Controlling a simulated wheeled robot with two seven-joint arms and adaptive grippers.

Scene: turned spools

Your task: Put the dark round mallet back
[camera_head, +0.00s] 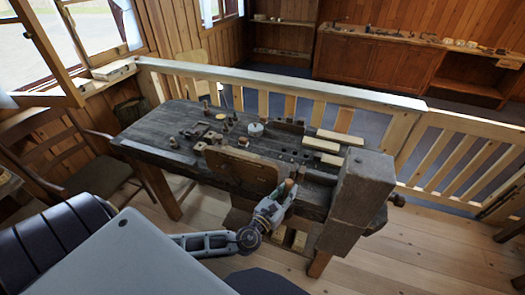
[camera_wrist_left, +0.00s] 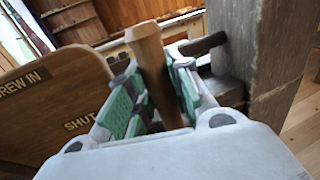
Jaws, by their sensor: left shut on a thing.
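My left gripper (camera_head: 284,190) is at the near side of the dark workbench (camera_head: 160,134), between a brown board and a thick wooden post. In the left wrist view, its green-padded fingers (camera_wrist_left: 152,98) are shut on a brown wooden handle (camera_wrist_left: 148,55). The handle stands up between the pads, slightly tilted. I take it for the mallet's handle; no dark round head is clearly visible, and its lower end is hidden behind the wrist. Only a small reddish-brown tip (camera_head: 289,184) of it shows in the head view. My right gripper is not in view.
The brown board (camera_head: 238,168), lettered in the left wrist view, stands left of the gripper. The thick post (camera_head: 357,203) stands close on its right. Small turned pieces, a pale round disc (camera_head: 255,129) and light wooden blocks (camera_head: 340,137) lie on the bench. A railing (camera_head: 290,86) runs behind.

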